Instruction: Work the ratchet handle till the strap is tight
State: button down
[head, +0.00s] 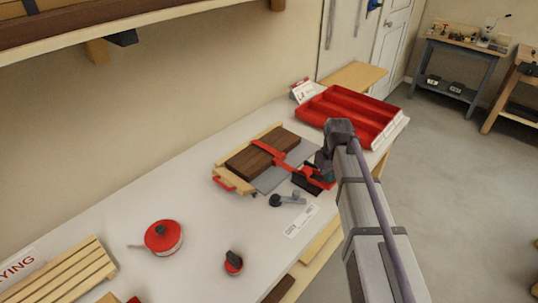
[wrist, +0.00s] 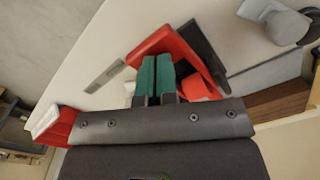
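A dark brown wooden block (head: 246,161) lies on a pale wooden board (head: 219,175) on the bench. A red strap (head: 266,149) crosses over the block and runs to a red ratchet (head: 313,176) at the right. In the wrist view the red ratchet handle (wrist: 188,52) angles around the tips of my gripper (wrist: 156,77). The green fingers are close together with only a thin gap, and nothing shows between them. My gripper (head: 325,176) is at the ratchet; I cannot tell whether it touches the handle. My arm hides part of the ratchet.
A grey clamp-like part (head: 287,200) and a label (head: 301,221) lie in front of the ratchet. A red divided tray (head: 346,113) stands at the back right. A red round tin (head: 163,238) and a slatted wooden rack (head: 66,272) stand at the left.

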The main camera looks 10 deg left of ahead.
notch_tip(320, 180, down, 2)
jog(key=shift+d+b, duration=0.1)
jog(key=shift+b, duration=0.6)
jog(key=r+p, duration=0.8)
jog(key=shift+w+a+r, duration=0.25)
jog(key=shift+a, duration=0.15)
jog(key=shift+f, duration=0.2)
notch_tip(320, 180, up, 5)
jog(key=p, duration=0.5)
